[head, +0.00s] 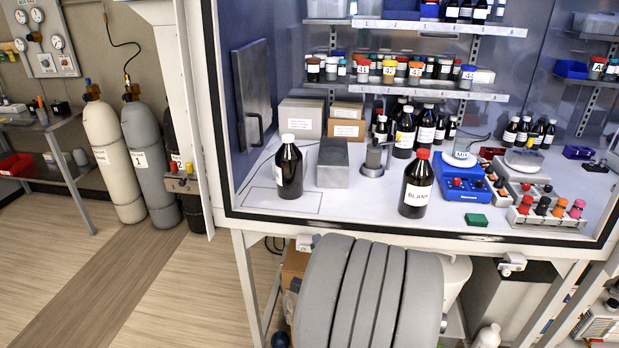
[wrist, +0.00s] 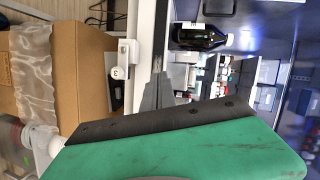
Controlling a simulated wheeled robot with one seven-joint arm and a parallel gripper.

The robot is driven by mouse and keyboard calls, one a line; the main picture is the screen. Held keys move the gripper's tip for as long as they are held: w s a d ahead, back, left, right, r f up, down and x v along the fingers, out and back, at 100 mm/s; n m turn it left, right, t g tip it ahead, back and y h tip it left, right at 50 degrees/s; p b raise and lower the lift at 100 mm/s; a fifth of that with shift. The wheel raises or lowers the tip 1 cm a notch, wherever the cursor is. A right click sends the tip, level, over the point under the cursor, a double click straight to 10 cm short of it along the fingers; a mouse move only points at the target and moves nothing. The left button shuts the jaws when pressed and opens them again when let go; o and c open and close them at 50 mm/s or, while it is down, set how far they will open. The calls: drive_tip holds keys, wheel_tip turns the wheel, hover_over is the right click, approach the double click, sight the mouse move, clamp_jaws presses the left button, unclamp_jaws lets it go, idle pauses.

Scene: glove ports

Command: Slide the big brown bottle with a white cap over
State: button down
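The big brown bottle with a white cap (head: 289,170) stands upright at the front left of the cabinet floor. It has a white label and stands at a thin rectangle outline (head: 264,200). In the wrist view a brown bottle with a white cap (wrist: 198,37) lies sideways at the top, because that view is turned. My gripper (wrist: 160,88) shows there as a grey tapered tip beyond a green and black body, apart from the bottle. Whether its fingers are open or shut is unclear. The head view does not show my gripper.
A brown bottle with a red cap, marked BLANK (head: 416,185), stands to the right. A grey block (head: 333,163) and a grey metal stand (head: 374,160) are close behind. A blue device (head: 463,182) is further right. The cabinet's front edge (head: 420,228) runs before them.

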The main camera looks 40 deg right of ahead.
drive_tip(key=s+a+f+n+g+y, duration=0.75)
drive_tip(key=a+f+n, duration=0.2)
drive_tip(key=f, duration=0.35)
drive_tip(key=s+a+n+g, duration=0.3)
drive_tip(key=s+a, duration=0.1)
drive_tip(key=s, duration=0.1)
drive_tip(key=w+a+r+n, duration=0.2)
drive_tip(key=a+r+n, duration=0.3)
drive_tip(key=a+r, duration=0.2)
drive_tip(key=w+a+r+n, duration=0.3)
drive_tip(key=a+r, duration=0.4)
drive_tip(key=a, duration=0.5)
drive_tip(key=shift+w+r+n+t+y, duration=0.25)
drive_tip(key=shift+n+t+y, duration=0.2)
drive_tip(key=shift+n, duration=0.4)
